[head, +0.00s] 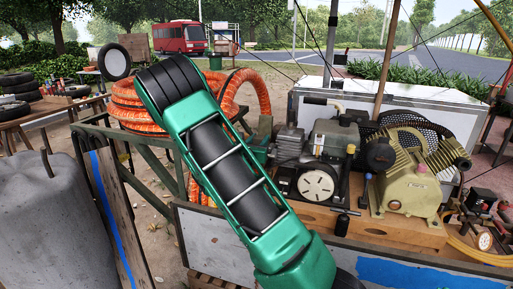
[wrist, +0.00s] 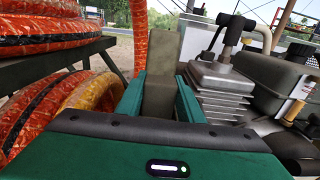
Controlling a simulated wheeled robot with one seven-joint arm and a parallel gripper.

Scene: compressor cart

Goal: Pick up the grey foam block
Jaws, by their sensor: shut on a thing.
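The grey foam block (wrist: 160,82) stands upright in the wrist view, between the two green fingers of my gripper (wrist: 159,98). The fingers press on its left and right sides, so my gripper is shut on it. Its upper part sticks up beyond the fingertips, and its lower end is hidden behind the gripper body. In the head view my green arm crosses the middle and hides most of the gripper. I cannot clearly make out the block there.
Orange hose coils (head: 136,108) lie close to the left of the gripper. A finned compressor cylinder (wrist: 216,84) stands close on its right. A white chest (head: 448,118) stands behind.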

